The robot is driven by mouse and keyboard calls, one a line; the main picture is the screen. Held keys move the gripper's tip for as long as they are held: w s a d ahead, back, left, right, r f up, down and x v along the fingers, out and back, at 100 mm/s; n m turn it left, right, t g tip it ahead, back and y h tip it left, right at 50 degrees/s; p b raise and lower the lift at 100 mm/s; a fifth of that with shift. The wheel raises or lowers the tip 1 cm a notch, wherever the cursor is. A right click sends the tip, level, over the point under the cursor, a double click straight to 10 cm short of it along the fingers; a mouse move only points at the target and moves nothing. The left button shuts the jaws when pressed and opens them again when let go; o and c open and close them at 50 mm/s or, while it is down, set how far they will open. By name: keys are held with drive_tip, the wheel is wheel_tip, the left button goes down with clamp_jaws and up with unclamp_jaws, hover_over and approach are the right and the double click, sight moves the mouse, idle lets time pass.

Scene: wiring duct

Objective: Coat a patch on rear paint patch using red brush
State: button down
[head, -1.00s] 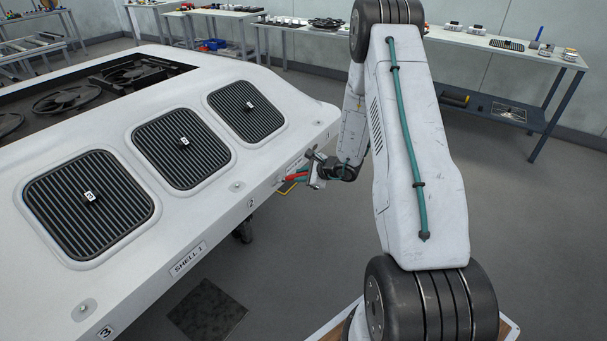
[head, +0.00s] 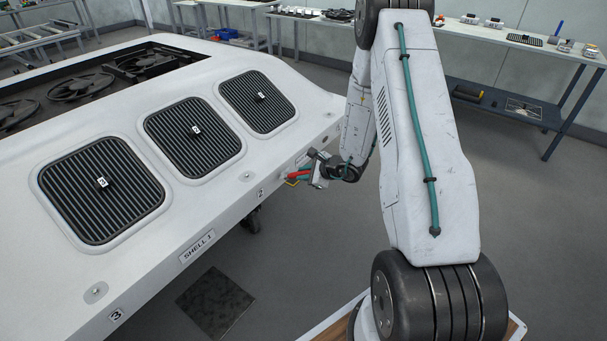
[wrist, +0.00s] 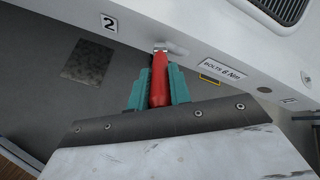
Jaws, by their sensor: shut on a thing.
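My gripper (wrist: 158,92) is shut on the red brush (wrist: 159,75), its teal fingers on either side of the red handle. The brush points away from the wrist toward the side of the white shell, and a pale tip shows at its far end; I cannot tell whether it touches the shell. In the head view the red brush (head: 299,174) shows beside the shell's side edge, with my gripper (head: 311,172) behind it. A yellow-outlined patch (wrist: 209,79) is on the shell side to the right of the brush; I cannot tell whether it is the rear paint patch.
The white shell (head: 215,215) carries several dark grilles and open fans. A "BOLTS 6 Nm" label (wrist: 223,70) and a number 2 mark (wrist: 109,22) are on its side. Benches (head: 520,48) line the back wall. Grey floor right of my arm is clear.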

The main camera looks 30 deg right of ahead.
drive_tip(key=shift+s+d, duration=0.35)
drive_tip(key=shift+s, duration=0.6)
drive_tip(key=shift+s+d, duration=0.3)
drive_tip(key=shift+s, duration=0.6)
drive_tip(key=shift+s+d, duration=0.35)
drive_tip(key=shift+s, duration=0.6)
drive_tip(key=s, duration=0.1)
drive_tip(key=s+d, duration=0.1)
drive_tip(key=shift+s, duration=0.4)
drive_tip(key=shift+f, duration=0.1)
drive_tip(key=w+a+f+t+y, duration=0.1)
drive_tip(key=w+a+f+t, duration=0.1)
drive_tip(key=w+f, duration=0.2)
drive_tip(key=shift+w+f+t, duration=0.3)
drive_tip(key=shift+w+t, duration=0.1)
drive_tip(key=shift+w, duration=0.4)
drive_tip(key=shift+w+a, duration=0.25)
drive_tip(key=shift+w, duration=0.6)
